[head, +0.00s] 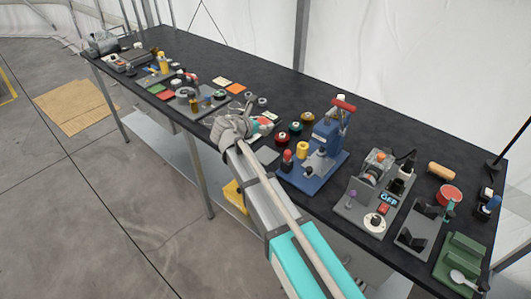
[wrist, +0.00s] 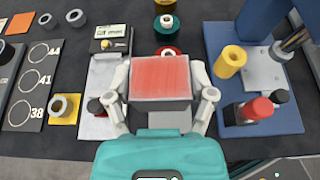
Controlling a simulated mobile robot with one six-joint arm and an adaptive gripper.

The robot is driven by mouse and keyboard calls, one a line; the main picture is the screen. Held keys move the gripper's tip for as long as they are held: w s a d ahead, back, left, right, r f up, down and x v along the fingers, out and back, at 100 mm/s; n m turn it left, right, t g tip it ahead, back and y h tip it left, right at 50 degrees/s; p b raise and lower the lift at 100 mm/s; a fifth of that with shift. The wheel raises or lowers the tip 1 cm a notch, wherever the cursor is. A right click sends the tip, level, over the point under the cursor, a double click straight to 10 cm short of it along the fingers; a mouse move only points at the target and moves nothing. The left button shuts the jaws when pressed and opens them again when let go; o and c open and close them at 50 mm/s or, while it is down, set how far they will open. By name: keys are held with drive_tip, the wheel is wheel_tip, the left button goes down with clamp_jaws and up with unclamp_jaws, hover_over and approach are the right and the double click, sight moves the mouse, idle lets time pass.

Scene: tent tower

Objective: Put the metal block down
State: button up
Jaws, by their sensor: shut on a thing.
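The metal block (wrist: 160,78), a grey block with a reddish top face, is between the fingers of my gripper (wrist: 162,85) in the wrist view. The gripper is shut on it from both sides. The block hides part of the bench beneath, and I cannot tell how high it is above the surface. In the head view my gripper (head: 236,128) is over the near edge of the black bench (head: 270,85), left of the blue press; its hand hides most of what it holds.
The blue press (head: 322,150) stands right of my gripper, with a yellow cylinder (wrist: 231,60) on its base. A small device with a display (wrist: 113,38) and a board with numbered rings (wrist: 38,80) are at left. A grey square plate (head: 266,155) lies nearby. The bench's back strip is clear.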

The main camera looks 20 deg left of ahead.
drive_tip(key=shift+w+d, duration=0.15)
drive_tip(key=shift+d, duration=0.1)
drive_tip(key=shift+d, duration=0.2)
drive_tip(key=s+d+r+p, duration=0.2)
drive_tip(key=s+d, duration=0.7)
drive_tip(key=d, duration=0.2)
drive_tip(key=shift+s+r, duration=0.15)
drive_tip(key=shift+a, duration=0.1)
drive_tip(key=w+a+f+b, duration=0.2)
drive_tip(key=a, duration=0.1)
drive_tip(key=w+a+f+b, duration=0.5)
drive_tip(key=a+f, duration=0.1)
drive_tip(key=shift+w+a+b, duration=0.1)
drive_tip(key=shift+w+b, duration=0.3)
drive_tip(key=shift+w+a+f+b, duration=0.35)
drive_tip(key=shift+a+f+b, duration=0.05)
drive_tip(key=shift+f+b, duration=0.15)
